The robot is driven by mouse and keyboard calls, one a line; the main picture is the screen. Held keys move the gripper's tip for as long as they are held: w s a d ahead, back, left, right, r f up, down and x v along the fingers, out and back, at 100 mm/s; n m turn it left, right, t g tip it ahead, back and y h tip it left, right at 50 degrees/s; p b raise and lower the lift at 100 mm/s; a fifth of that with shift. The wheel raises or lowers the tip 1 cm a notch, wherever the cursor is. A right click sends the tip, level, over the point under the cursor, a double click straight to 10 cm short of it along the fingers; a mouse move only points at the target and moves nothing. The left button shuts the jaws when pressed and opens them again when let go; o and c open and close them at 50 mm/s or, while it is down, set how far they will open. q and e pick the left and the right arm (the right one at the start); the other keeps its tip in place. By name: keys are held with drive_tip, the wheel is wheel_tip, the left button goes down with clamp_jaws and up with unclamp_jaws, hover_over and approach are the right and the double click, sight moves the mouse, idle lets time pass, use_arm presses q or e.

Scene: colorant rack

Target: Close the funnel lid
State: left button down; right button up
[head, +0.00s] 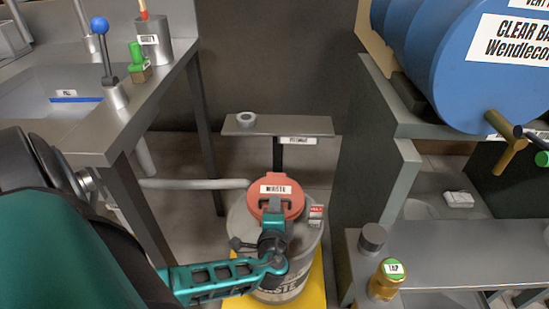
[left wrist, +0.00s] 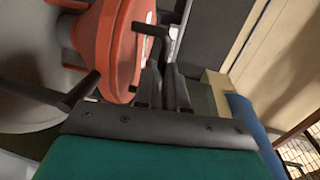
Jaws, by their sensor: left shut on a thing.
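The red funnel lid (head: 278,206), with a white label, lies over the top of the grey waste drum (head: 240,218). It looks roughly flat there, but I cannot tell whether it is fully seated. My left gripper (head: 272,205) reaches in over the front of the drum, at the lid's near side, and is shut on the lid's black handle. In the left wrist view the red lid (left wrist: 128,45) shows nearly edge-on, with the dark fingers (left wrist: 160,75) beside it at the handle. The gripper hides part of the lid's near edge. My right gripper is not in view.
The drum stands on a yellow base (head: 312,290). A small shelf (head: 300,126) with a grey ring stands behind it. A grey bench (head: 75,130) is at the left. A gold-coloured jar (head: 388,282) and a blue barrel (head: 440,65) are at the right.

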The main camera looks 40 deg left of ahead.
use_arm(q)
drive_tip(key=shift+s+f, duration=0.15)
drive_tip(key=shift+f, duration=0.35)
drive_tip(key=c, duration=1.5)
unclamp_jaws()
drive_tip(key=shift+f, duration=0.1)
drive_tip(key=shift+o, duration=0.2)
drive_tip(key=shift+d, duration=0.1)
drive_tip(key=p+v, duration=0.2)
drive_tip(key=v, duration=1)
drive_tip(key=shift+s+d+r, duration=0.2)
drive_tip(key=shift+d+r, duration=0.05)
drive_tip(key=shift+r, duration=0.15)
